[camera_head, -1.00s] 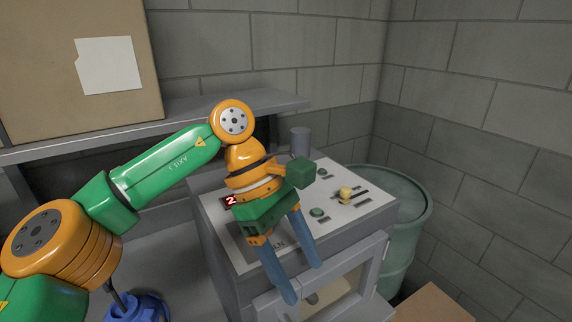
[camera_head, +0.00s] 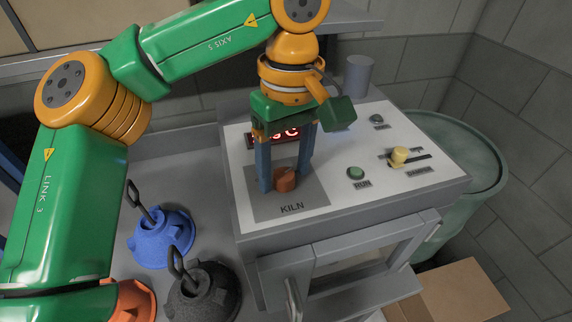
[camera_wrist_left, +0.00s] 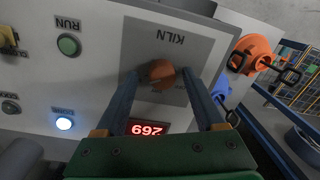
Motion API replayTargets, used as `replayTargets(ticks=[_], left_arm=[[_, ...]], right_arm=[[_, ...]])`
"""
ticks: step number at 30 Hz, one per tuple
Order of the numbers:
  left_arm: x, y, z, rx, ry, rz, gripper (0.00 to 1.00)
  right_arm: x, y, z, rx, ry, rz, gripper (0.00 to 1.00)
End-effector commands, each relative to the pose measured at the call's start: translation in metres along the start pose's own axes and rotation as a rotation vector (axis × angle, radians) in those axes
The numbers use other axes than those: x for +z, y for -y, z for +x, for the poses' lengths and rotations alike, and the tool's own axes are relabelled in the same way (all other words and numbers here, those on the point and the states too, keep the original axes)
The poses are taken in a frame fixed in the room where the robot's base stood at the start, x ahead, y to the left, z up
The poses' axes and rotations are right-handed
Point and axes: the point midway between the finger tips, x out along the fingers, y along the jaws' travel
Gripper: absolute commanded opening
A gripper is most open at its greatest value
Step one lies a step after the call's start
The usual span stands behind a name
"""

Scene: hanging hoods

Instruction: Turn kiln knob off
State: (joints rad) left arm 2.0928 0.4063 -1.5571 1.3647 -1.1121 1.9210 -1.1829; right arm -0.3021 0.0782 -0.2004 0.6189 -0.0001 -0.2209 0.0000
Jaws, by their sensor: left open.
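The orange-brown kiln knob (camera_head: 285,180) sits on a grey square labelled KILN on the kiln's white panel (camera_head: 330,190). It also shows in the left wrist view (camera_wrist_left: 160,73). My left gripper (camera_head: 284,184) is open, its two blue fingers pointing down with one on each side of the knob. In the left wrist view the fingertips (camera_wrist_left: 158,76) stand either side of it with gaps visible. A red-lit display (camera_wrist_left: 150,129) lies behind the knob, partly hidden by the gripper in the head view. My right gripper is not in view.
A green RUN button (camera_head: 356,173) and a yellow slider (camera_head: 398,156) are on the panel to the right. A grey cylinder (camera_head: 359,75) stands behind. Blue (camera_head: 160,238) and black (camera_head: 203,292) hoods are at left. A green barrel (camera_head: 470,170) is at right.

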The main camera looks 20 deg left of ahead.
Motion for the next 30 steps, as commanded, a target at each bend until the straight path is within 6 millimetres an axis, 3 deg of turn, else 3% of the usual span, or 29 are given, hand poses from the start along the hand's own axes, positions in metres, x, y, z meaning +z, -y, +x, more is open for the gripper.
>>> replayTargets(ticks=[2, 10, 21, 30], left_arm=[[0.0001, 0.0000, -0.0003, 0.000, 0.000, 0.000, 0.71], [0.0002, 0.0000, -0.0006, 0.000, 0.001, 0.001, 0.00], [0.0001, -0.0001, -0.0009, 0.000, 0.002, -0.021, 0.00], [-0.0003, -0.0001, -0.0014, 0.001, 0.011, -0.194, 0.00]], right_arm=[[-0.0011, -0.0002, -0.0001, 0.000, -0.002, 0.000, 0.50], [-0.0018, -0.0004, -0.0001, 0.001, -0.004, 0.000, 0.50], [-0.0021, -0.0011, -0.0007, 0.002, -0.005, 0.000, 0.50], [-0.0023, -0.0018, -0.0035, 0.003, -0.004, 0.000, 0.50]])
